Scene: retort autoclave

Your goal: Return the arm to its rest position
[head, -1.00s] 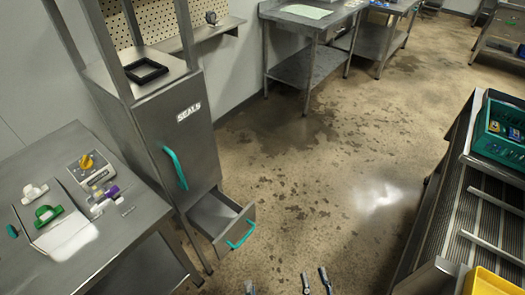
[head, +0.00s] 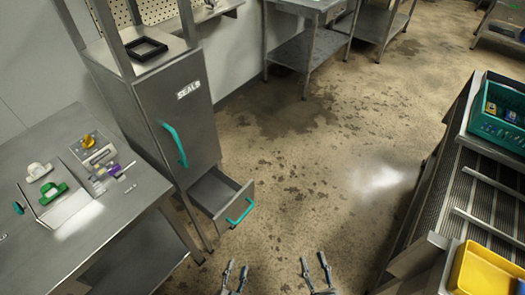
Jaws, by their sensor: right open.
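My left gripper (head: 235,270) shows at the bottom edge of the head view, left of centre. Its two fingers stand apart with nothing between them. My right gripper (head: 315,264) is at the bottom edge to its right. Its fingers are spread and empty. Both grippers are over bare floor, apart from the furniture and from each other. Most of both arms is below the picture and hidden.
A steel cabinet marked SEALS (head: 170,120) stands at left, its lower drawer (head: 222,200) pulled open near my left gripper. A steel bench (head: 60,150) is at far left. A roller conveyor (head: 470,200) with a teal crate (head: 490,125) and yellow bin (head: 490,272) is at right. The floor between is clear.

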